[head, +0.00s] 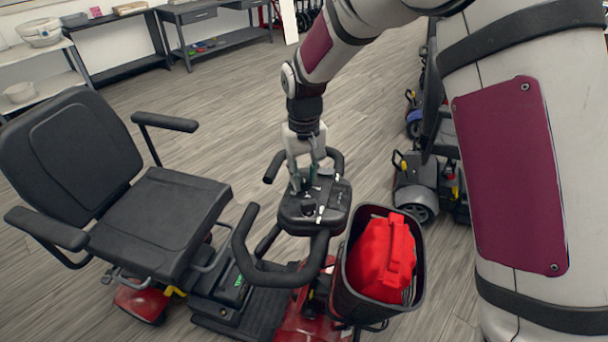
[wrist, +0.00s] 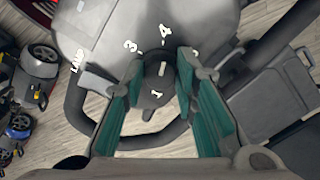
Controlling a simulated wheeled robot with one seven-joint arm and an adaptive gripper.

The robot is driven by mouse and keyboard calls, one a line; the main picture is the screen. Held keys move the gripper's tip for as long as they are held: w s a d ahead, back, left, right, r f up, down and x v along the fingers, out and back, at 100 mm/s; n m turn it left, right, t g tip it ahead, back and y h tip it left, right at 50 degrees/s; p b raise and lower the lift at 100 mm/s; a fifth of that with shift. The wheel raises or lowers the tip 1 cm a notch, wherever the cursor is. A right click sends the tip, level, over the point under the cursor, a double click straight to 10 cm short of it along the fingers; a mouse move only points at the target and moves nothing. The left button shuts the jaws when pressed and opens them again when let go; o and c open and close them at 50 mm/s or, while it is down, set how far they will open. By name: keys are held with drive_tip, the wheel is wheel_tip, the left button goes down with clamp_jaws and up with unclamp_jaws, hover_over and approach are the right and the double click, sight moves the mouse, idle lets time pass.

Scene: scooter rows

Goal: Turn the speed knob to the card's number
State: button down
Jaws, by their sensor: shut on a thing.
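The scooter's control console (head: 315,218) is between its handlebars in the head view. My gripper (head: 310,184) reaches down onto it from above. In the wrist view my gripper (wrist: 163,80) has its teal-padded fingers on both sides of the dark speed knob (wrist: 152,72) and is shut on it. A short white mark shows on the knob. White figures 3 and 4 show beyond the knob, and a 1 shows on its near side. A finger partly covers another mark at the right. I cannot make out the card with its number in either view.
The black handlebars (head: 262,272) curve around the console. The black seat (head: 160,222) is at the left. Other scooters (head: 418,192) stand at the right. Open floor lies behind the scooter.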

sight(304, 178)
drive_tip(key=shift+n, duration=0.5)
drive_tip(key=c, duration=1.3)
unclamp_jaws()
wheel_tip(304, 178, up, 12)
